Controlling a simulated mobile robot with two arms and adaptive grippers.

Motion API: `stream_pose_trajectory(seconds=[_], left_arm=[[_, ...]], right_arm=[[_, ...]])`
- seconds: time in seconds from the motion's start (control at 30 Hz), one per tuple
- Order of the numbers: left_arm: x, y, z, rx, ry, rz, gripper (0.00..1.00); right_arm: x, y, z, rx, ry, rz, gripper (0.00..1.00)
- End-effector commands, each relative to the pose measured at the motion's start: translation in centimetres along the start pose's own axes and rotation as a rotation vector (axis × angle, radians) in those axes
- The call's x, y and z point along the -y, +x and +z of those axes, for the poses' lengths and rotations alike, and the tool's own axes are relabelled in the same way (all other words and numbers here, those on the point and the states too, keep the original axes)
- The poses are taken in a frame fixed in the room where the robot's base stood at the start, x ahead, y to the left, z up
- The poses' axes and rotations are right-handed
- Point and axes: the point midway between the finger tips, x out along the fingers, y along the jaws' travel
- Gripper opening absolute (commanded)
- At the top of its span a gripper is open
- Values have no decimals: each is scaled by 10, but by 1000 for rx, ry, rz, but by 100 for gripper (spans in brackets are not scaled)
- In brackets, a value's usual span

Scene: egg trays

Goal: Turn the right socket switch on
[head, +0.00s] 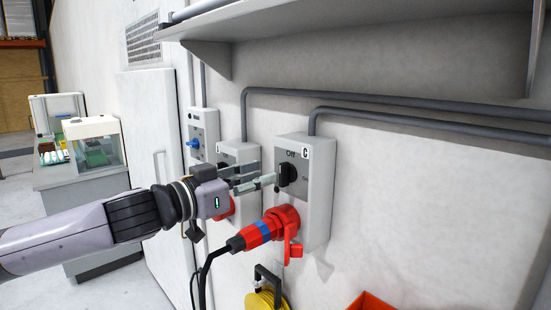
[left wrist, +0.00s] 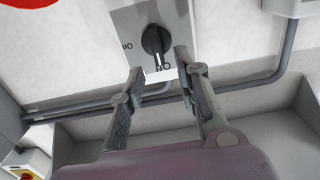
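The right socket box (head: 318,190) is grey, on the white wall, with a black rotary switch (head: 288,174) under the word "Off". In the left wrist view, which is upside down, the switch (left wrist: 154,40) has its white mark towards the "Off" label (left wrist: 162,75); part of "On" shows at its side. A red plug (head: 262,231) sits in the red socket below. My left gripper (head: 266,173) is open, its fingertips just in front of the switch. In the left wrist view the fingers (left wrist: 158,62) stand apart on either side of the switch's lower end; contact cannot be told. My right gripper is out of view.
A middle socket box (head: 240,150) is partly behind my gripper; a box with a blue knob (head: 193,143) is farther left. A shelf (head: 330,22) overhangs above. A black cable hangs from the plug, a yellow reel (head: 262,300) below. Bare wall lies right.

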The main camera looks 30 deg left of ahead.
Motion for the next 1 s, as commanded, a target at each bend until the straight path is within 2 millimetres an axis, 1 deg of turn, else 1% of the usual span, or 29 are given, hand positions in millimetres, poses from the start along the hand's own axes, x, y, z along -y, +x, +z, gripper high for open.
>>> stream_pose_trajectory(seconds=[0.03,0.1,0.3,0.43,0.6,0.83,0.87,1.0], left_arm=[[0,6,-6,-3,-7,2,30],[-2,13,-6,-2,-7,4,30],[-1,34,-4,-1,-4,1,30],[-1,43,-2,0,-2,2,30],[-2,48,0,1,1,2,30],[-2,49,1,2,1,2,30],[-2,49,1,2,1,2,29],[-2,48,1,2,1,2,20]], right_arm=[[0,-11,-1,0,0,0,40],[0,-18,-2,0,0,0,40],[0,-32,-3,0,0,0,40],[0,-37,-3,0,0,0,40],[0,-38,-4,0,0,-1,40],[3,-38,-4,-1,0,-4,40],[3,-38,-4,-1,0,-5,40],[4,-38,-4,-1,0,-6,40]])
